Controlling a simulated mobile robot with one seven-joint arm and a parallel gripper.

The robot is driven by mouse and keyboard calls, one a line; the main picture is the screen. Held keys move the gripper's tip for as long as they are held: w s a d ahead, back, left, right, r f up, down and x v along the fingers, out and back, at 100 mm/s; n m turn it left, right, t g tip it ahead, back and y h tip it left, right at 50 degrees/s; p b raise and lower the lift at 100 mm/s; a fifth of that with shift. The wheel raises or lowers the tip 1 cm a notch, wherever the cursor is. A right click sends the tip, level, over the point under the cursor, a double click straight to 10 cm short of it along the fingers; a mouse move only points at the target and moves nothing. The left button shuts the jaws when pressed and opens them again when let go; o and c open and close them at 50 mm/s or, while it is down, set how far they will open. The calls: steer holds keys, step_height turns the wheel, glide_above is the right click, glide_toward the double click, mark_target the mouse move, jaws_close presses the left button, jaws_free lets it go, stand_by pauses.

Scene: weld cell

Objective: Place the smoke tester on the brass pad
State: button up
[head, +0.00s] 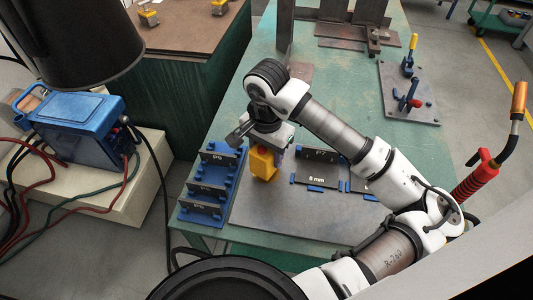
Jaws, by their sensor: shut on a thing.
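My gripper (272,148) points down over the green table and is shut on a yellow block-like thing (262,165), which I take to be the smoke tester. It is just right of the blue rack, near the left end of the grey plate. I cannot tell whether its underside touches the plate or hangs a little above it. The fingertips are partly hidden by the gripper body. I cannot make out a brass pad; it may be hidden.
A blue rack (230,160) with dark plates stands at the table's left edge. The grey plate (285,212) is bare in front. A dark "8 mm" plate (318,169) lies to the right. Toggle clamps on a base (422,112) and steel uprights (284,30) stand farther back.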

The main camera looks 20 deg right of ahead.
steer(key=shift+f, duration=0.8)
steer(key=shift+f, duration=0.2)
steer(key=o, duration=1.4)
steer(key=shift+r, duration=0.1)
steer(key=shift+r, duration=0.15)
step_height(320, 180, up, 12)
steer(key=b, duration=0.2)
steer(key=shift+b, duration=0.35)
